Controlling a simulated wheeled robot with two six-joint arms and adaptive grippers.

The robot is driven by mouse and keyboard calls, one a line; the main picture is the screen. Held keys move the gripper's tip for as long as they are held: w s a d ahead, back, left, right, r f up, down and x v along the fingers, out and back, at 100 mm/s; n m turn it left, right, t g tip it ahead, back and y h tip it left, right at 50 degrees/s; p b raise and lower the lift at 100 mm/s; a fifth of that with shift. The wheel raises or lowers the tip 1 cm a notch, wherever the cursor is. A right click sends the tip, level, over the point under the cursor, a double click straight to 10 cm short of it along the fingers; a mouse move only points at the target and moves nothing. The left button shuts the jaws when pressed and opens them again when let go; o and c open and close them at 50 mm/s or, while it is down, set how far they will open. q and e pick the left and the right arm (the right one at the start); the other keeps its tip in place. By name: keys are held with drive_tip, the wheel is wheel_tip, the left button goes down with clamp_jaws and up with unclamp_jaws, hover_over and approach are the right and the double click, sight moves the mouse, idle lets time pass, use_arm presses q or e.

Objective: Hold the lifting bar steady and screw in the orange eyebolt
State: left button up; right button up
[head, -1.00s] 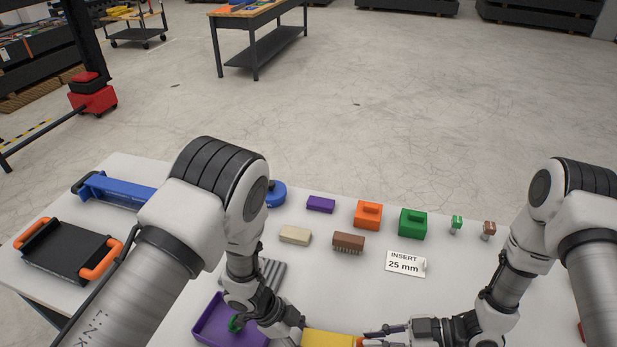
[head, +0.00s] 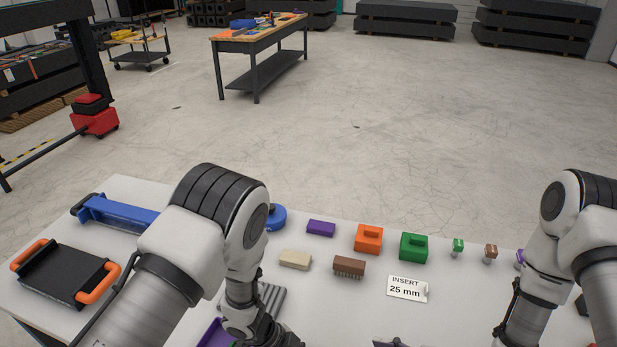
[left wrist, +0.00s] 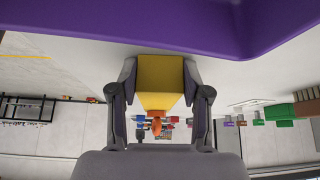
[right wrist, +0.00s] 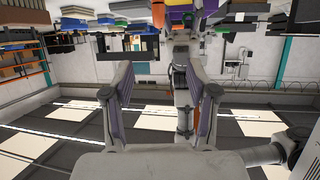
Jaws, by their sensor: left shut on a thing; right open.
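My left gripper (left wrist: 160,68) is shut on the yellow lifting bar (left wrist: 160,90), seen end-on between its fingers in the left wrist view. An orange piece that looks like the eyebolt (left wrist: 156,125) shows just beyond the bar's end; how deep it sits I cannot tell. My right gripper (right wrist: 158,72) is open, with nothing between its fingers in the right wrist view. In the head view the bar and the left gripper are out of frame, and only a dark tip at the bottom edge may belong to the right gripper.
A purple tray (head: 210,334) lies by my left arm. A black tray with orange handles (head: 66,274) sits left.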

wheel_tip(320, 180, up, 2)
drive_tip(key=shift+d, duration=0.1)
drive_tip(key=v, duration=0.7)
idle(0.4)
drive_tip(key=shift+s+d, duration=0.1)
use_arm(q)
drive_tip(key=o, duration=1.4)
drive_tip(key=shift+c, duration=0.2)
